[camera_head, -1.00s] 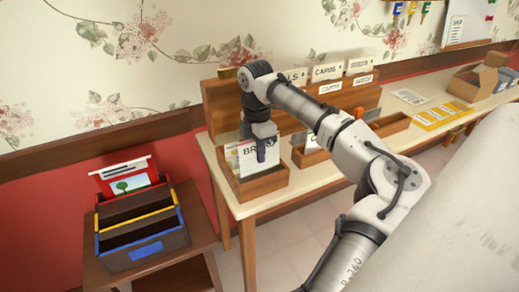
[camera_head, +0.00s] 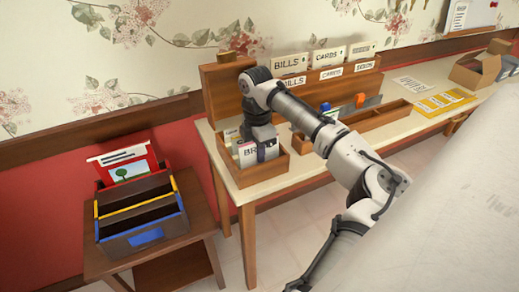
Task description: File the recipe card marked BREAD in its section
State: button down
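The recipe card with large letters beginning "BR" (camera_head: 245,155) stands upright in the front part of the open wooden box (camera_head: 262,174) at the left end of the long table. The rest of its word is hidden behind a finger of my gripper (camera_head: 265,152). My gripper points down over the box, and its finger lies across the card's face; it appears shut on the card. The card's lower part is hidden behind the box's front wall. Other pale cards or dividers (camera_head: 231,134) show behind it, partly covered by my arm.
A wooden rack with label cards such as BILLS (camera_head: 286,64) and CARDS (camera_head: 328,56) stands behind. A long wooden tray (camera_head: 385,119) lies to the right. A low side table bears a multicoloured sorter (camera_head: 143,228) at left.

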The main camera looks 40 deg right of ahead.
jog(key=shift+f, duration=0.1)
dwell(0.3)
jog(key=c, duration=1.6)
grip_release()
jog(key=shift+o, duration=0.2)
jog(key=shift+r, duration=0.2)
jog(key=shift+w+r, duration=0.15)
jog(key=shift+r, duration=0.15)
notch_tip(320, 180, up, 13)
jog(key=shift+w+d+b, duration=0.15)
jog(key=shift+w+b, duration=0.2)
jog(key=shift+f, duration=0.1)
